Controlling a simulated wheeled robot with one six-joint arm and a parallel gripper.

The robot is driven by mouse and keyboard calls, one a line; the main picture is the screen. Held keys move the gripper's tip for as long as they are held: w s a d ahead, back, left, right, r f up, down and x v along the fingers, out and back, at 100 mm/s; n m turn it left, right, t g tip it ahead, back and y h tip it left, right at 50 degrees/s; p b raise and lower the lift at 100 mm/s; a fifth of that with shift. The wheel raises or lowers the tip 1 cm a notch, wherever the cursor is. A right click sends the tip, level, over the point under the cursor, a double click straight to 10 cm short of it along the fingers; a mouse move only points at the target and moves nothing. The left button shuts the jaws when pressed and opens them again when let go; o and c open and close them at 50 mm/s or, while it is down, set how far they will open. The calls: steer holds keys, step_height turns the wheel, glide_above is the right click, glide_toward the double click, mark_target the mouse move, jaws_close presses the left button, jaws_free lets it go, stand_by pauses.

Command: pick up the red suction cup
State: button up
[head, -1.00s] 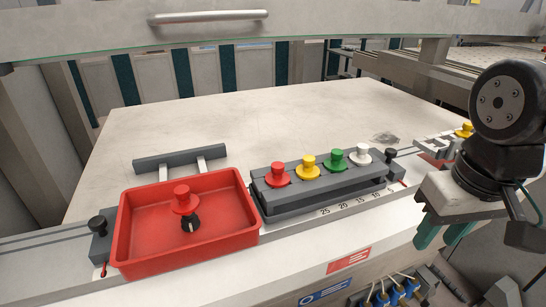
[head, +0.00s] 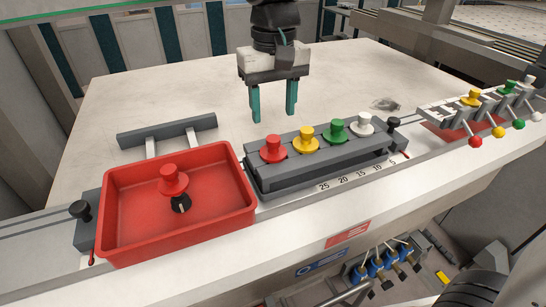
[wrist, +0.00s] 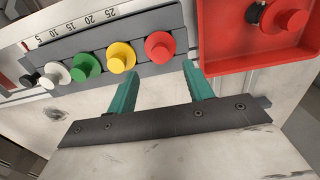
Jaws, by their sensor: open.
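One red suction cup (head: 273,150) sits at the left end of the grey rack, beside the yellow one. It also shows in the wrist view (wrist: 159,46). Another red suction cup (head: 173,181) is in the red tray (head: 226,222), with a black piece at its lower side; it also shows in the wrist view (wrist: 290,19). My gripper (head: 273,117) is open and empty, its two teal fingers pointing down above the table behind the rack. In the wrist view the fingertips (wrist: 160,71) are apart, near the rack's red cup and touching nothing visible.
The grey rack (head: 335,165) also holds yellow (head: 306,141), green (head: 337,131) and white (head: 364,125) cups. A grey bar (head: 167,131) stands behind the tray. A valve block (head: 440,112) with coloured knobs is at the right. The table (head: 150,93) behind is mostly clear.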

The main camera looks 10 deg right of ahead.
mark_target(273, 138)
steer(key=shift+w+a+f, duration=0.1)
steer(key=shift+a+f, duration=0.1)
steer(key=shift+f, duration=0.2)
step_height(273, 138, down, 7)
steer(key=shift+d, duration=0.15)
jaws_close()
